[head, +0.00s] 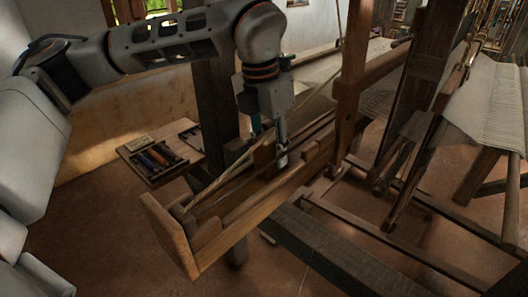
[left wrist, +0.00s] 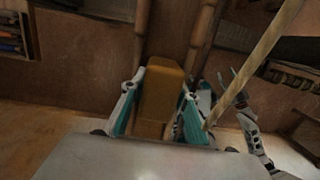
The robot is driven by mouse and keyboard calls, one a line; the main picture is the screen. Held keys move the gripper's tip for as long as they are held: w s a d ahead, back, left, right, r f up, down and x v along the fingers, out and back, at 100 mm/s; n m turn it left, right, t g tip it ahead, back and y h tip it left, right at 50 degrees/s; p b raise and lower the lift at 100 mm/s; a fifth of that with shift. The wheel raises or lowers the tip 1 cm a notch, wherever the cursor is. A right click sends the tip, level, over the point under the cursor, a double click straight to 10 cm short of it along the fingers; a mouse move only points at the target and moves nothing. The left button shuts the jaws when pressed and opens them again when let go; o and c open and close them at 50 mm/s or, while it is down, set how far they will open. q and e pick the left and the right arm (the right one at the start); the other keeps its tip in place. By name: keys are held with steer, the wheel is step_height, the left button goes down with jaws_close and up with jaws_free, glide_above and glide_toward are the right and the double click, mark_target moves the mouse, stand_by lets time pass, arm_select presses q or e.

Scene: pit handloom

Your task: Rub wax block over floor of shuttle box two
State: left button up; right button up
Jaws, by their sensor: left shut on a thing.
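My left gripper (head: 281,158) points down into a long wooden shuttle box (head: 235,222) in the middle of the head view. In the left wrist view the left gripper (left wrist: 155,110) has its teal-padded fingers on both sides of a yellow-brown wax block (left wrist: 163,88) and is shut on it. In the head view the block is a small brown shape (head: 264,154) beside the fingers. The box walls hide its lower end, so I cannot tell whether it touches the floor. My right gripper is not seen in the head view.
A wooden tray (head: 137,154) with dark and coloured spools lies left of the box. A slanting pale cord or stick (left wrist: 258,68) crosses close to the gripper. Loom posts (head: 354,75) and beams stand right. Brown floor at the lower left is clear.

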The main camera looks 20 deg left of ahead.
arm_select(q)
steer(key=shift+w+d+p, duration=0.2)
steer(key=shift+w+d, duration=0.05)
steer(key=shift+w, duration=0.5)
steer(key=shift+w+d+p, duration=0.15)
steer(key=shift+w+d, duration=0.15)
steer(key=shift+w, duration=0.4)
steer(key=shift+w+d+p, duration=0.2)
steer(key=shift+w+d, duration=0.05)
steer(key=shift+w, duration=0.6)
steer(key=shift+s+a+f, duration=0.1)
steer(key=shift+s, duration=0.3)
steer(key=shift+p, duration=0.3)
steer(key=shift+w+p, duration=0.3)
steer(key=shift+w, duration=0.15)
steer(key=shift+r, duration=0.2)
steer(key=shift+s, duration=0.15)
